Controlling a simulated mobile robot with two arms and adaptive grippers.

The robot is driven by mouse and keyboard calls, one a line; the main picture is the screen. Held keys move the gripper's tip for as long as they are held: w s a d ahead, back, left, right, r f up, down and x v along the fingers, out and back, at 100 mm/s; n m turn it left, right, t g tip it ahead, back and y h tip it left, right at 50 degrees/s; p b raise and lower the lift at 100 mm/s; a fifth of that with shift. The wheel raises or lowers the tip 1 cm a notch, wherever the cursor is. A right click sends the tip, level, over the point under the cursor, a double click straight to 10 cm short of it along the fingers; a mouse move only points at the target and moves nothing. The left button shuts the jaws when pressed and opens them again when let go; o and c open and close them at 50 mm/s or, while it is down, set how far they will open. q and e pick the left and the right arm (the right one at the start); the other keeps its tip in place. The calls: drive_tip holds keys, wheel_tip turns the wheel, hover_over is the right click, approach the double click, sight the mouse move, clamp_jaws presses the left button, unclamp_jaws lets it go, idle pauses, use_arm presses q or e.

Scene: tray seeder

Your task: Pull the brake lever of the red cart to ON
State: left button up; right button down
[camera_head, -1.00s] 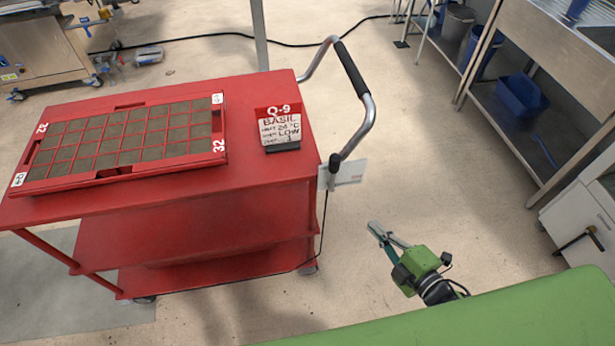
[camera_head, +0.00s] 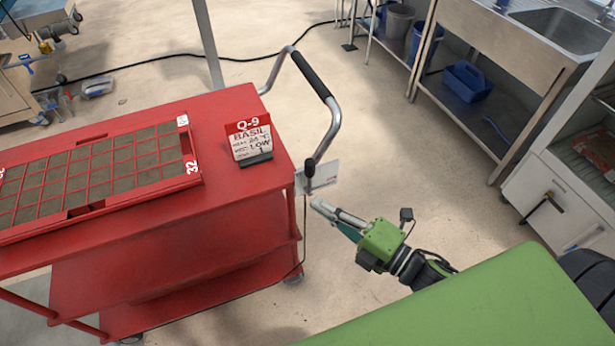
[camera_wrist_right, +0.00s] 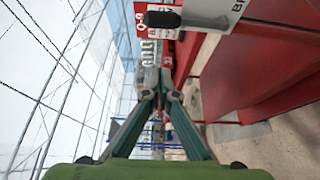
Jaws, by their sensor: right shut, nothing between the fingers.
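The red cart (camera_head: 165,240) stands at the left in the head view. Its brake lever has a black knob (camera_head: 309,168) and stands upright at the cart's right corner, below the handle. A white plate (camera_head: 325,176) sits beside it. In the right wrist view the knob (camera_wrist_right: 162,19) is at the top, in front of the plate (camera_wrist_right: 210,12), which shows the letters "BR". My right gripper (camera_head: 316,203) is shut and empty, its tips just below the plate in the head view and apart from the knob. In the wrist view its fingers (camera_wrist_right: 160,90) meet. My left gripper is not in view.
A seed tray (camera_head: 75,207) and a "Q-9 BASIL" sign (camera_head: 249,140) are on the cart top. The bent handle (camera_head: 313,75) rises above the lever. A sink bench (camera_head: 545,50) and a white cabinet (camera_head: 555,205) stand at the right. The floor between is clear.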

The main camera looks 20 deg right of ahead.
sight(308, 179)
drive_tip(key=w+p, duration=0.2)
drive_tip(key=w, duration=0.6)
drive_tip(key=shift+w+a+p, duration=0.1)
drive_tip(key=shift+a+p, duration=0.05)
drive_tip(key=shift+p, duration=0.2)
